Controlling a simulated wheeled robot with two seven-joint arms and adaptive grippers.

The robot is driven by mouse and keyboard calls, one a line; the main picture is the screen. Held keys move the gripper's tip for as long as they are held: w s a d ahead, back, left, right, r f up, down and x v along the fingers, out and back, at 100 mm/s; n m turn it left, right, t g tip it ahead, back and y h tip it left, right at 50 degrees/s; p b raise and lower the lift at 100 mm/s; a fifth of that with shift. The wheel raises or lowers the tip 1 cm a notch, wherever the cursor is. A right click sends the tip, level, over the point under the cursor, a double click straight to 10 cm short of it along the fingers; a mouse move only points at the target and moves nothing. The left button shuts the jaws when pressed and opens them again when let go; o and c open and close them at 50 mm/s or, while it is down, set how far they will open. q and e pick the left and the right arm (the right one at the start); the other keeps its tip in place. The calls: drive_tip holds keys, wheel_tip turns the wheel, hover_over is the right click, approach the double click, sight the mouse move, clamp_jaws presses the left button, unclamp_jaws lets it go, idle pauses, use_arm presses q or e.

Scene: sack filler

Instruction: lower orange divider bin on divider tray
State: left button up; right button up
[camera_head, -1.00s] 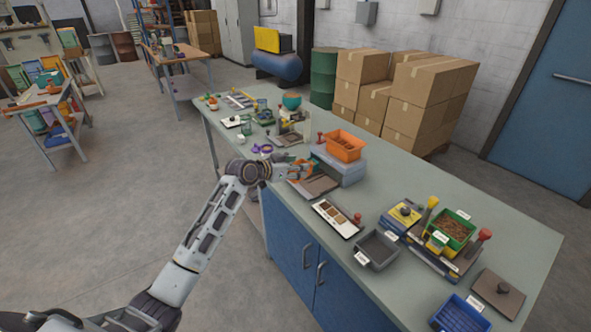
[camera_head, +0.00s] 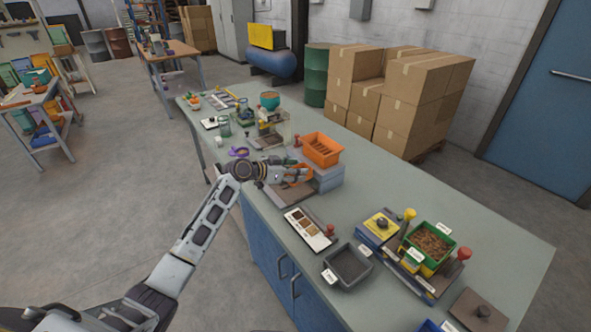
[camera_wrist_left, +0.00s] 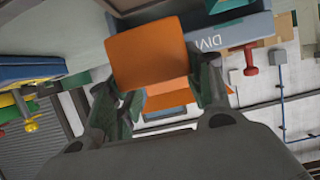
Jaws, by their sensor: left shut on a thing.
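My left gripper (camera_head: 292,172) is at the bench's front side, shut on a small orange bin (camera_head: 303,173). In the left wrist view the orange bin (camera_wrist_left: 150,55) is a broad flat orange face between the green-grey fingers; its inside is hidden. The held bin is close beside a grey-blue box (camera_head: 327,178), whose partly hidden label reads "DIVI" in the left wrist view (camera_wrist_left: 212,43). A larger orange bin (camera_head: 322,149) with brown contents sits on that box. A dark flat plate (camera_head: 290,195) lies below the gripper. I cannot tell whether the held bin touches anything. My right gripper is not in view.
A white tray (camera_head: 309,230) with brown samples and a grey open bin (camera_head: 348,265) stand in front. A green bin (camera_head: 431,242) with brown contents stands at the right. A red-knobbed tool (camera_head: 296,141) is behind the gripper. Bench surface (camera_head: 375,185) right of the box is clear.

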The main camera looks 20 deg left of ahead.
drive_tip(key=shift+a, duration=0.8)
use_arm(q)
drive_tip(key=shift+f+b, duration=0.6)
drive_tip(key=shift+f, duration=0.35)
drive_tip(key=shift+f+b, duration=0.55)
drive_tip(key=shift+f, duration=0.15)
drive_tip(key=shift+f+b, duration=0.3)
drive_tip(key=shift+f, duration=0.25)
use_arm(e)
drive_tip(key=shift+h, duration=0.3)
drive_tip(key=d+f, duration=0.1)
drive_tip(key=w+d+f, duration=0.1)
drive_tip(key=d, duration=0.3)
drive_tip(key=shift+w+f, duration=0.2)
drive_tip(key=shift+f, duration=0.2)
